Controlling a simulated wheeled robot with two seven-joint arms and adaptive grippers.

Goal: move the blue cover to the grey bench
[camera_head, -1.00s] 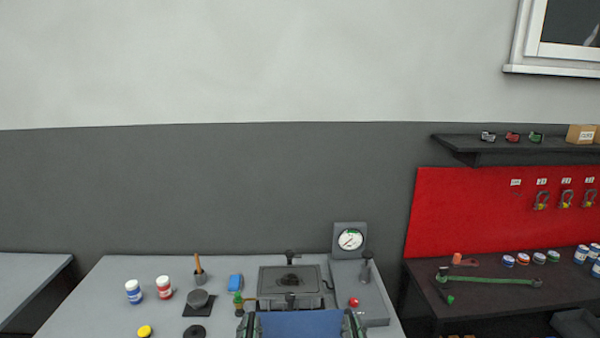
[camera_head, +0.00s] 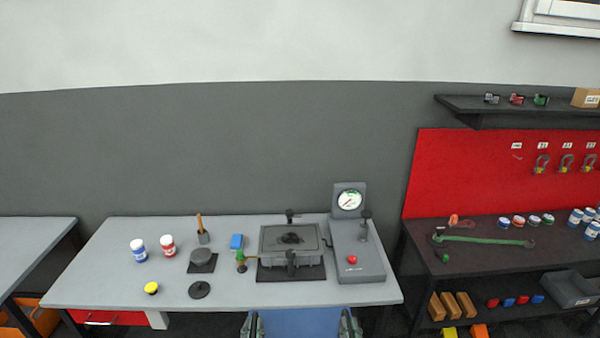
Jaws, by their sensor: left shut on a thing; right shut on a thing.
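The blue cover (camera_head: 298,323) is a flat blue panel at the bottom edge of the head view, in front of the workbench, its lower part cut off. My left gripper (camera_head: 252,324) is shut on its left side. My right gripper (camera_head: 349,325) is shut on its right side. A grey-topped bench (camera_head: 110,275) stands behind the cover, with a red drawer below. Another grey bench (camera_head: 35,232) is at the far left, its visible top bare. I cannot tell which of the two is the grey bench meant.
A dark workbench (camera_head: 480,235) with tools stands right. An orange crate (camera_head: 35,318) is under the left bench.

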